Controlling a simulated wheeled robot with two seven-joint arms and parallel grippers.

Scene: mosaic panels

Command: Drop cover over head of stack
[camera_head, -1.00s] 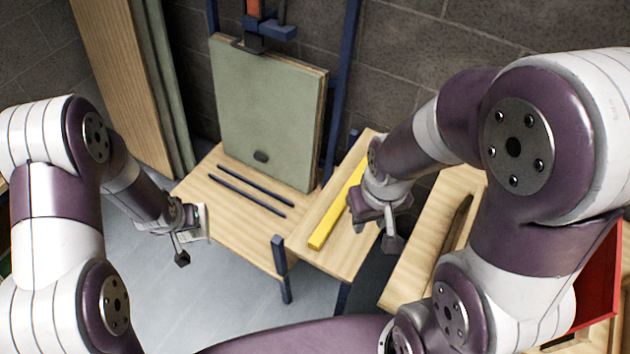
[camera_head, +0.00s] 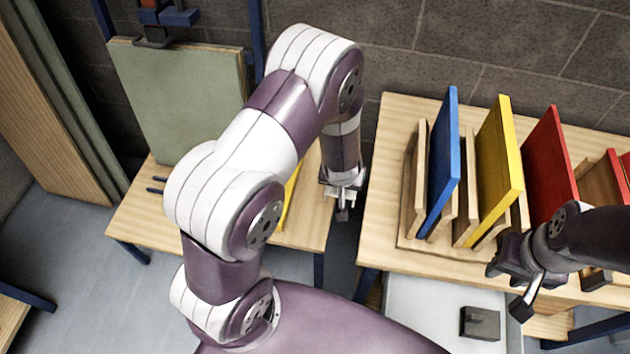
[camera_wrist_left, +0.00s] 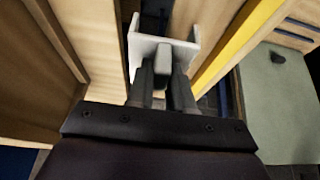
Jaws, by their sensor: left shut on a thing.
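My left gripper (camera_head: 343,197) is shut on a small white channel-shaped cover (camera_head: 352,190). In the left wrist view the cover (camera_wrist_left: 138,50) sits at the tips of the fingers (camera_wrist_left: 162,82), between wooden surfaces. The gripper hangs over the gap between the left bench and the rack table. A stack of pale green panels (camera_head: 180,100) stands upright on the left bench under a clamp, well left of the gripper. I cannot tell which stack the cover belongs to. My right gripper (camera_head: 500,268) is by the table's front right; its fingertips are unclear.
A wooden rack table (camera_head: 390,120) holds upright blue (camera_head: 442,165), yellow (camera_head: 500,160) and red (camera_head: 550,165) panels. A yellow bar (camera_head: 290,200) lies on the left bench (camera_head: 150,225), partly behind my left arm. A dark block (camera_head: 480,322) lies on a pale surface in front.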

